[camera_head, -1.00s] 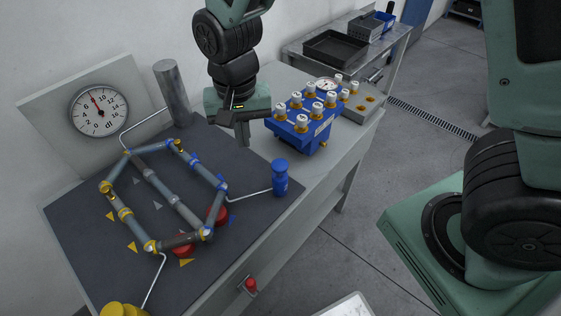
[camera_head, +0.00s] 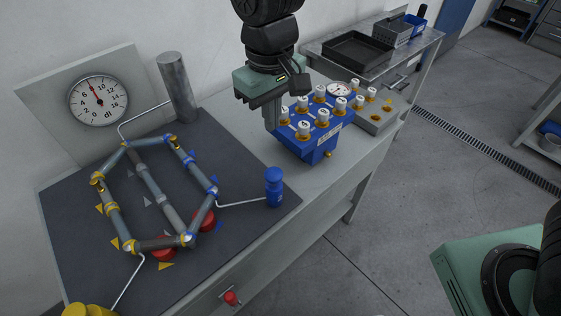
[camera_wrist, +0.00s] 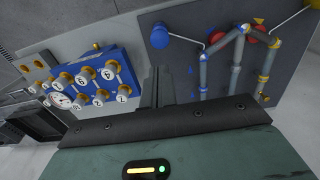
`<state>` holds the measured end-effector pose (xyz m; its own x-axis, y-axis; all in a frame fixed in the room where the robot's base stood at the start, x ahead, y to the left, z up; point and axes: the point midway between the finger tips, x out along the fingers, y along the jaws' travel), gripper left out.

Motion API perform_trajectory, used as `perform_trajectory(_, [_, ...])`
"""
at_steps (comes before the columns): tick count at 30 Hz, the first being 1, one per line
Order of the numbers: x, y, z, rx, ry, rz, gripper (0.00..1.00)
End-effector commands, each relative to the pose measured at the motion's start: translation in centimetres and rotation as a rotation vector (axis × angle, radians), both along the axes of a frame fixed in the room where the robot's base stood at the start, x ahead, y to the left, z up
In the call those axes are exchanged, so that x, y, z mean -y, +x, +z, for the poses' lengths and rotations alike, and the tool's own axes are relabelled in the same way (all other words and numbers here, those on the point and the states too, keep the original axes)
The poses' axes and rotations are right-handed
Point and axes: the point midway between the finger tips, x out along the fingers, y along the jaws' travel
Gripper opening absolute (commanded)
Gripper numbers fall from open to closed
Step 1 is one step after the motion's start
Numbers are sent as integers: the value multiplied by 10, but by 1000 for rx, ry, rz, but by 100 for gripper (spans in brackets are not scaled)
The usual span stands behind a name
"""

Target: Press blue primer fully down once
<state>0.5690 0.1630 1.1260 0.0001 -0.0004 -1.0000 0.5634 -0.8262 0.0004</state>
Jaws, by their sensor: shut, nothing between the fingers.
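The blue primer (camera_head: 274,187) stands upright on the right edge of the dark mat (camera_head: 255,222) in the head view, with a thin pale pipe running left from its foot. In the wrist view the primer (camera_wrist: 159,36) is seen from above as a round blue top. My gripper (camera_head: 272,124) is shut and empty. It points down above the bench, behind the primer and at the left side of the blue valve block, apart from the primer. In the wrist view its fingers (camera_wrist: 157,80) point toward the bench between the valve block and the primer.
The blue valve block (camera_head: 318,145) with several white numbered caps stands close to my gripper's right. A pipe loop (camera_head: 150,185) with red knobs (camera_head: 163,249) lies on the mat. A dial gauge (camera_head: 98,101) and a grey cylinder (camera_head: 177,88) stand behind.

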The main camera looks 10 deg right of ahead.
Motion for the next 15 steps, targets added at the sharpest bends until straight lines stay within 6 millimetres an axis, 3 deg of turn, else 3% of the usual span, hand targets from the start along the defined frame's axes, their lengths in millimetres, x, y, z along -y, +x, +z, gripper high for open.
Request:
perform_trajectory(7, [0,0,-12,-2,-2,-3,0])
perform_trajectory(15, [1,-1,-62,-4,-4,-4,0])
